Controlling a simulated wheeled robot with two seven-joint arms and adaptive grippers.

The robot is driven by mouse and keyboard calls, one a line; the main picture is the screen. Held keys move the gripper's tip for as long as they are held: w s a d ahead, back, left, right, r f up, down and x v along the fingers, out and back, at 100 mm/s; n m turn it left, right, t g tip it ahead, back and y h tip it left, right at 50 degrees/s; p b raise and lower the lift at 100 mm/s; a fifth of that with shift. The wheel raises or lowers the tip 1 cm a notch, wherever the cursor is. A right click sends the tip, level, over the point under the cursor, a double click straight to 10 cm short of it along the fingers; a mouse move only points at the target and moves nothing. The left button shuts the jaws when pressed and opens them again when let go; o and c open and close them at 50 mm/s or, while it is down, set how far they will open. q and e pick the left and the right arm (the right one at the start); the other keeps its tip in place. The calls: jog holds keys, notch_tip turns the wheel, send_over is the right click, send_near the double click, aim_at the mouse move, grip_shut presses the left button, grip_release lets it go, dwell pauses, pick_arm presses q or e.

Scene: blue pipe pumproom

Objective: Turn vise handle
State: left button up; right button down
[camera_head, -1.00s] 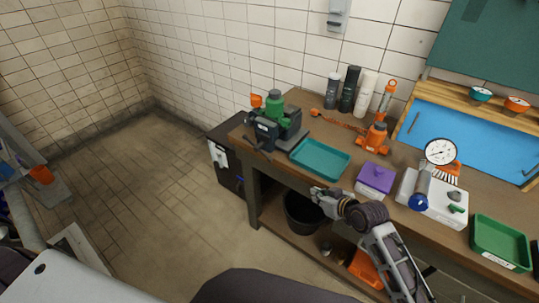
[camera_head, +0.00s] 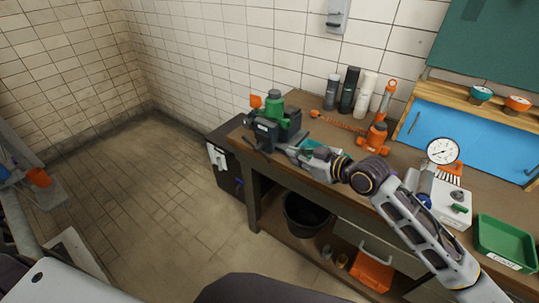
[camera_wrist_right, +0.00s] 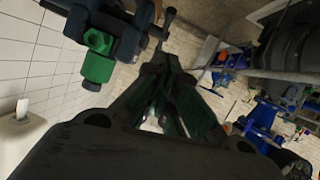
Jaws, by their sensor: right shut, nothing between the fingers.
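The dark vise (camera_head: 266,131) stands on the left end of the bench, with a green part (camera_head: 274,104) held in or standing on it. Its handle (camera_head: 256,149), a thin dark bar, sticks out at the front. My right gripper (camera_head: 283,149) is at the handle's right, close to it; I cannot tell if they touch. In the right wrist view the shut, empty fingers (camera_wrist_right: 165,68) point toward a dark rod end, probably the handle (camera_wrist_right: 167,19). The vise (camera_wrist_right: 118,28) and green part (camera_wrist_right: 98,57) fill the upper left there. My left gripper is out of view.
An orange jack (camera_head: 376,137), bottles (camera_head: 349,90) and a dial gauge (camera_head: 442,151) stand behind and right. A green tray (camera_head: 505,242) lies far right. The floor left of the bench is clear.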

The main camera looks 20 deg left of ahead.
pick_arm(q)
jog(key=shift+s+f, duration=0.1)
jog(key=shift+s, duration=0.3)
pick_arm(e)
jog(key=shift+a+r, duration=0.15)
jog(key=shift+r, duration=0.25)
jog(key=shift+a, duration=0.1)
send_near(263, 154)
jog(key=shift+w+a+r, duration=0.7)
jog(key=shift+a+r, duration=0.6)
jog(key=shift+a, duration=0.65)
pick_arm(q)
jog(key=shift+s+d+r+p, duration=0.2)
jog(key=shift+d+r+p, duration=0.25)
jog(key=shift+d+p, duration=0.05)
pick_arm(e)
jog(key=shift+w+a+f, duration=0.2)
jog(key=shift+w+f, duration=0.05)
jog(key=shift+f, duration=0.35)
jog(key=shift+w+a+f, duration=0.2)
jog(key=shift+f, duration=0.4)
jog(key=shift+w+a+f, duration=0.25)
jog(key=shift+f, duration=0.4)
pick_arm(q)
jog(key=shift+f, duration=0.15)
pick_arm(e)
jog(key=shift+f, duration=0.15)
